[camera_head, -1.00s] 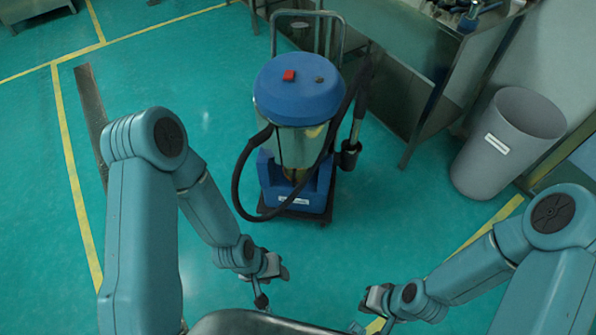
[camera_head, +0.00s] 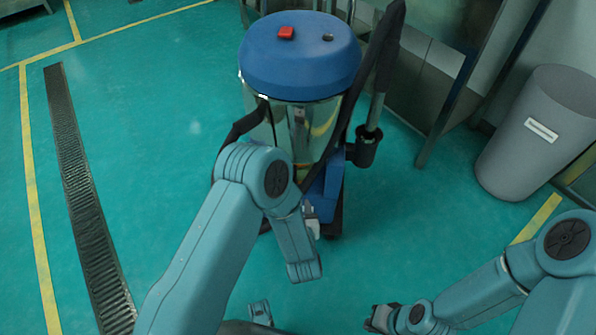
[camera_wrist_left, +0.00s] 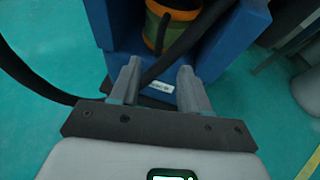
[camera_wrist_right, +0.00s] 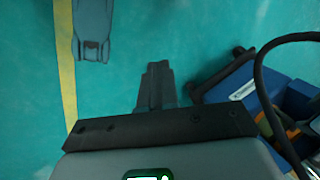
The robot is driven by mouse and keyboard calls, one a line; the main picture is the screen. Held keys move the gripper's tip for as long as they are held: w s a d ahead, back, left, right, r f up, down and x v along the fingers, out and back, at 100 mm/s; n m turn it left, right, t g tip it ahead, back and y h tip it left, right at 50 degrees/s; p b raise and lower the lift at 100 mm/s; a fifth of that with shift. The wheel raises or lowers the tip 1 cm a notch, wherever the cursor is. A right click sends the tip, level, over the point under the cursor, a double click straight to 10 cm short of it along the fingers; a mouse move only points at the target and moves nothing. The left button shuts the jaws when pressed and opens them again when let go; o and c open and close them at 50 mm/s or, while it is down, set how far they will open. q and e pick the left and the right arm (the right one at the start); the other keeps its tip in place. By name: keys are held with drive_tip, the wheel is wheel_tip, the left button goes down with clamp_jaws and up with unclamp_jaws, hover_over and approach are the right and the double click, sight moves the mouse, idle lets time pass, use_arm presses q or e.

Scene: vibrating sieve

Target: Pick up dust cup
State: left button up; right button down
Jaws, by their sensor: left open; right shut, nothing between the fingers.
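The vacuum cleaner has a blue lid (camera_head: 300,50) and a shiny metal body on a blue base. In the left wrist view, a dark, rounded container with an orange band (camera_wrist_left: 172,17) sits in the recess of the blue base (camera_wrist_left: 228,45); it may be the dust cup. A black hose (camera_wrist_left: 195,35) crosses in front of it. My left gripper (camera_wrist_left: 157,70) is open and empty, pointing at the recess, short of the container. In the head view my left arm hides much of that area. My right gripper (camera_wrist_right: 157,70) is shut and empty, low and away from the vacuum.
A grey bin (camera_head: 540,130) and a steel bench (camera_head: 440,90) stand at the right. A floor drain (camera_head: 85,200) and a yellow line run down the left. A black tool holder (camera_head: 366,150) stands at the vacuum's right side. The floor between is clear.

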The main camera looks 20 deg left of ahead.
use_arm(q)
drive_tip(key=b, duration=0.3)
approach(297, 165)
wheel_tip(297, 165, down, 5)
drive_tip(key=a, duration=0.1)
drive_tip(key=b+x, duration=0.2)
drive_tip(key=x, duration=0.3)
drive_tip(key=shift+a+r, duration=0.1)
drive_tip(key=shift+a, duration=0.05)
drive_tip(key=shift+w, duration=0.3)
clamp_jaws()
